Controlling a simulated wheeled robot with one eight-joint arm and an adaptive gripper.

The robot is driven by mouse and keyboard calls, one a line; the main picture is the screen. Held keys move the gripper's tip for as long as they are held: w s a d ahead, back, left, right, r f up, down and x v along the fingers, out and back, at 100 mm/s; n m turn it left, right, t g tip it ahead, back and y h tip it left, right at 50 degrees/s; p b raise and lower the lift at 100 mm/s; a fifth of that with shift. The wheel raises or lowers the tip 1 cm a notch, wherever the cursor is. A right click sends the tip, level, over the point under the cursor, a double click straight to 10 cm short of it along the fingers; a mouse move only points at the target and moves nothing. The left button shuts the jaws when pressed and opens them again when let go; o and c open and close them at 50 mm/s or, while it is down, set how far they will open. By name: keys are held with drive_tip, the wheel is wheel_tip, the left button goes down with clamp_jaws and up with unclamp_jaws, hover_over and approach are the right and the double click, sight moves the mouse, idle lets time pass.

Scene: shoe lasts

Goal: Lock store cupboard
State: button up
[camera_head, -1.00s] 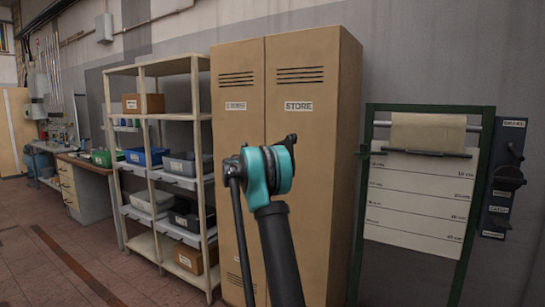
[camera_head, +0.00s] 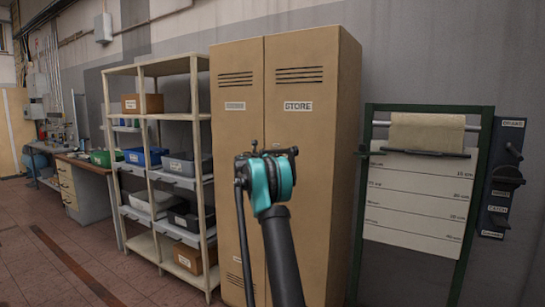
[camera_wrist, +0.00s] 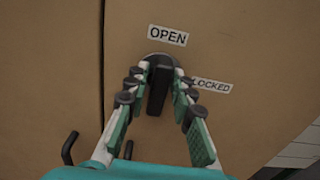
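The tan two-door store cupboard (camera_head: 312,150) stands upright with both doors closed, its right door labelled STORE. In the wrist view, a black turn handle (camera_wrist: 158,90) sits on the door (camera_wrist: 230,40). It stands nearly upright, its upper end below the OPEN label (camera_wrist: 168,35); the LOCKED label (camera_wrist: 212,86) is to its right. My gripper (camera_wrist: 162,74) is open, its fingers on either side of the handle. Gaps show beside the handle; whether either finger touches it is unclear. In the head view, my arm hides the handle and fingers.
A dark hooked pull (camera_wrist: 68,148) is left of the door seam. Shelving (camera_head: 150,62) with bins stands left of the cupboard. A green-framed chart stand (camera_head: 485,175) and dark wall panel (camera_head: 503,180) are at right. Open floor (camera_head: 60,260) lies front left.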

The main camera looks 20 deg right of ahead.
clamp_jaws()
drive_tip(key=shift+m, duration=0.3)
drive_tip(key=m, duration=0.3)
drive_tip(key=shift+s, duration=0.1)
drive_tip(key=m, duration=0.5)
drive_tip(key=shift+d+f, duration=0.1)
drive_tip(key=shift+d, duration=0.05)
drive_tip(key=m, duration=0.4)
drive_tip(key=shift+s+f, duration=0.1)
drive_tip(key=shift+s, duration=0.05)
drive_tip(key=m, duration=0.5)
drive_tip(key=shift+f, duration=0.15)
drive_tip(key=shift+m, duration=0.3)
